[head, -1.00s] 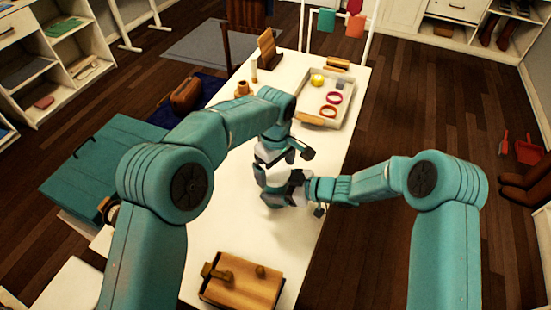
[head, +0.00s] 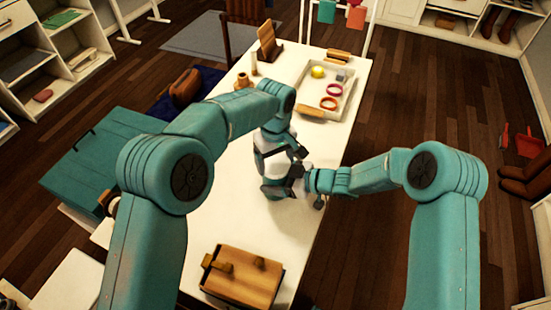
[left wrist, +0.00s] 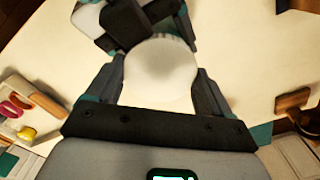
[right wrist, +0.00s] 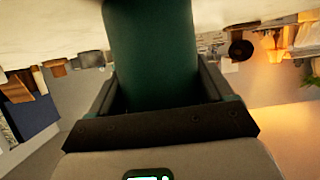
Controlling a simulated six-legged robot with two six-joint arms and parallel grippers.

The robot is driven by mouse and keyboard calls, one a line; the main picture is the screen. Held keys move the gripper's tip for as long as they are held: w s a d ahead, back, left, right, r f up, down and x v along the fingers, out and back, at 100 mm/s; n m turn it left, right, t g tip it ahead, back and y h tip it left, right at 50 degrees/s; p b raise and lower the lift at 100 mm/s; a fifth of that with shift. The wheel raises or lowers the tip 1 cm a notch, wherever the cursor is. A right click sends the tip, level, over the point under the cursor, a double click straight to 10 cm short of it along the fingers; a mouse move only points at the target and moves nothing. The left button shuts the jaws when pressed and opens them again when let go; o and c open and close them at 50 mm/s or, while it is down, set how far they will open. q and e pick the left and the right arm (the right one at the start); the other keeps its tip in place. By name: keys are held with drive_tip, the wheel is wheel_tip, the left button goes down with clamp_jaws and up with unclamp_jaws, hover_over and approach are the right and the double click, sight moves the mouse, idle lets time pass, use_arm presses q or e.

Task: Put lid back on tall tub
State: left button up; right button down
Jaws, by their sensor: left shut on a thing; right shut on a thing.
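My left gripper (head: 290,153) is over the middle of the white table, shut on a round, pale white piece (left wrist: 163,68), seen between its fingers in the left wrist view; it looks like the lid. My right gripper (head: 292,184) is just below it in the head view, shut on a dark green cylinder (right wrist: 150,50), which looks like the tall tub. The right gripper also shows at the top of the left wrist view (left wrist: 125,22), close to the white piece. I cannot tell whether lid and tub touch.
A white tray (head: 350,96) with rings and a yellow ball stands at the table's far right. A wooden box (head: 240,276) is at the near end. A wooden stand (head: 268,45) and small items are at the far end. The table's right side is bare.

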use_arm(q)
drive_tip(key=o, duration=1)
drive_tip(key=shift+o, duration=0.2)
drive_tip(key=shift+r, duration=2.3)
wheel_tip(320, 180, up, 4)
drive_tip(key=n, duration=0.3)
drive_tip(key=shift+f, duration=0.25)
wheel_tip(320, 180, down, 8)
drive_tip(key=shift+f, duration=0.1)
drive_tip(key=shift+c, duration=0.3)
